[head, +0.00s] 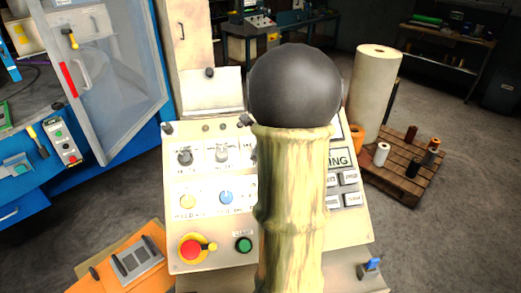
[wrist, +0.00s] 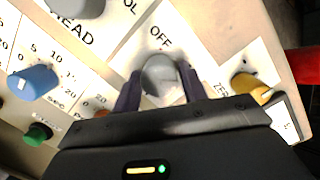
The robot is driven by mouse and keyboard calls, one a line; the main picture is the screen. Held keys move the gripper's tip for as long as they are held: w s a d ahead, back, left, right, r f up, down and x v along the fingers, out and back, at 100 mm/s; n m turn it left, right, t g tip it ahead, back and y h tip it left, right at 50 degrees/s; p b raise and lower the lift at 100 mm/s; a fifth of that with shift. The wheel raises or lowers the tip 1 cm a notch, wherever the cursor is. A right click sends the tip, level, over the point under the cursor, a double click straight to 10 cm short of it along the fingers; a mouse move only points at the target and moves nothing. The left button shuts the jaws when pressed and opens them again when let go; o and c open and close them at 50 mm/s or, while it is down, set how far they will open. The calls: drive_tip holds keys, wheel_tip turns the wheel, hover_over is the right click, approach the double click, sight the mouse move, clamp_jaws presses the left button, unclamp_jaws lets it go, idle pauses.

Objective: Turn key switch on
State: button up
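In the wrist view a rounded grey key switch (wrist: 160,72) stands on the cream panel (wrist: 215,25), beside a white plate printed OFF. My gripper (wrist: 160,84) has one dark finger on each side of it, very close. I cannot tell whether the fingers touch it or whether the grip is closed. In the head view the control panel (head: 213,255) faces me, and my arm covers its right middle part. The gripper and the key switch between its fingers are hidden there.
Near the fingers are a yellow knob (wrist: 250,86), a blue knob (wrist: 35,82) and a green button (wrist: 38,135). A red emergency button (head: 191,249) sits low on the panel. A clear machine door (head: 115,90) stands at left; a wooden pallet (head: 405,185) with spools lies at right.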

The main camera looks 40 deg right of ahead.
drive_tip(key=shift+o, duration=1.1)
drive_tip(key=p+v, duration=0.5)
drive_tip(key=v, duration=1.2)
drive_tip(key=shift+r+p, duration=0.15)
drive_tip(key=shift+p, duration=0.25)
drive_tip(key=shift+a, duration=0.1)
